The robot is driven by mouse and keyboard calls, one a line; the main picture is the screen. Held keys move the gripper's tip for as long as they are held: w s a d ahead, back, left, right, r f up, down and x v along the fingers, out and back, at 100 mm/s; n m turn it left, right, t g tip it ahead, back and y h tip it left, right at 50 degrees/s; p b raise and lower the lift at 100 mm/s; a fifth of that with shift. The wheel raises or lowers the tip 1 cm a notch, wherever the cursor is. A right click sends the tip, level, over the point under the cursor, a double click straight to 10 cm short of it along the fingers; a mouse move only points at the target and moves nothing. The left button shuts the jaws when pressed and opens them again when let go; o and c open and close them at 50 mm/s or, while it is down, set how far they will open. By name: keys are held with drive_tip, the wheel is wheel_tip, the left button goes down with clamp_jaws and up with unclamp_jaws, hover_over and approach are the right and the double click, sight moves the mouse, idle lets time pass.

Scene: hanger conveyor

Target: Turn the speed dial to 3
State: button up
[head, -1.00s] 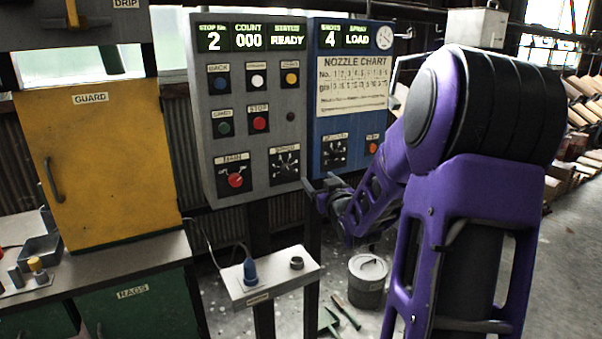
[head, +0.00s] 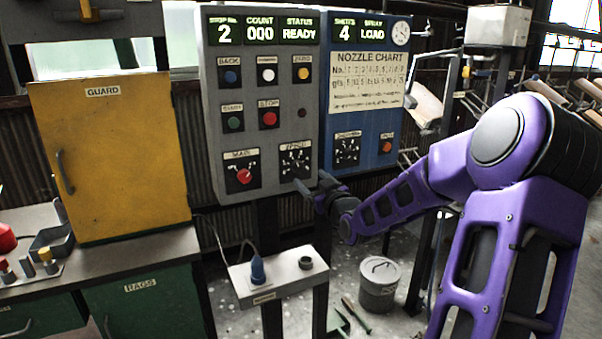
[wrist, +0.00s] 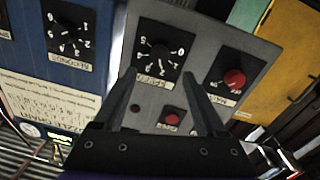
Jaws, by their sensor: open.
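The speed dial (head: 295,161) is a black knob on a dark plate with white marks, low on the right of the grey panel. In the wrist view the speed dial (wrist: 160,53) appears upside down, just beyond and between my two fingertips. I cannot read which number it points to. My gripper (head: 318,188) is open and empty, just below and right of the dial in the head view. In the wrist view the fingers of my gripper (wrist: 159,77) are spread apart with a gap to the knob.
The red main knob (head: 243,176) is left of the speed dial. A similar black dial (head: 347,150) sits on the blue panel to the right. Red stop (head: 269,118) and other buttons are above.

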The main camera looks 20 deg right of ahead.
sight(299, 168)
drive_tip(key=w, duration=0.7)
drive_tip(key=shift+w+d, duration=0.1)
drive_tip(key=shift+w, duration=0.3)
clamp_jaws()
